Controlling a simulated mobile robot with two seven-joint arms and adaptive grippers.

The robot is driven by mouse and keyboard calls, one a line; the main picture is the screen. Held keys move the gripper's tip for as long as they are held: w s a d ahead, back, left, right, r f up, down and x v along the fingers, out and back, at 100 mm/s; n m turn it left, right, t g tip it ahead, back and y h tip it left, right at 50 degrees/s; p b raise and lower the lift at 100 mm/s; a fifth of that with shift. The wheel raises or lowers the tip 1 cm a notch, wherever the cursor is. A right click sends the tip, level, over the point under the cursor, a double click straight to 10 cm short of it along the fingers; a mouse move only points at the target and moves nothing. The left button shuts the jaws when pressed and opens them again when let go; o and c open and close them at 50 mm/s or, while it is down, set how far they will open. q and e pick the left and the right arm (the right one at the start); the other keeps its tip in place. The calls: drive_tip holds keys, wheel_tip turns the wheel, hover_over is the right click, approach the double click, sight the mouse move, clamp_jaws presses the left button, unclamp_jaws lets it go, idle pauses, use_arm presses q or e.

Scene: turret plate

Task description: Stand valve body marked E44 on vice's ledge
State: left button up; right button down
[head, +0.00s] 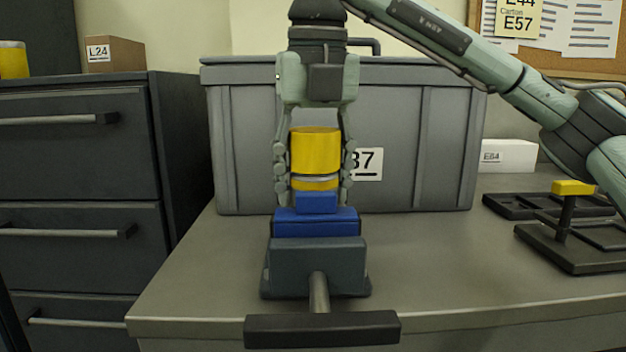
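A yellow cylindrical valve body (315,152) with a silver band near its bottom stands upright at the centre. No E44 mark shows on its visible side. It is directly above the small blue block (317,203) of the vice; I cannot tell for sure whether it rests there. The vice (315,262) has blue jaws, a grey body and a dark handle bar towards me. My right gripper (314,180) points down from above, with one finger along each side of the valve body. Whether its fingers press on the body is not clear. My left gripper is not in view.
A grey crate (240,150) with a partly hidden label stands close behind. At right are a dark stand (575,248) with a yellow top, dark trays (510,206) and a white E64 box (508,156). Drawers (80,150) stand at left. The bench (430,260) is clear right of the vice.

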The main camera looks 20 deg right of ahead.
drive_tip(key=c, duration=0.6)
unclamp_jaws()
drive_tip(key=r, duration=0.4)
drive_tip(key=s+r, duration=0.1)
drive_tip(key=r, duration=0.7)
drive_tip(key=shift+s+a, duration=0.1)
drive_tip(key=shift+s, duration=0.15)
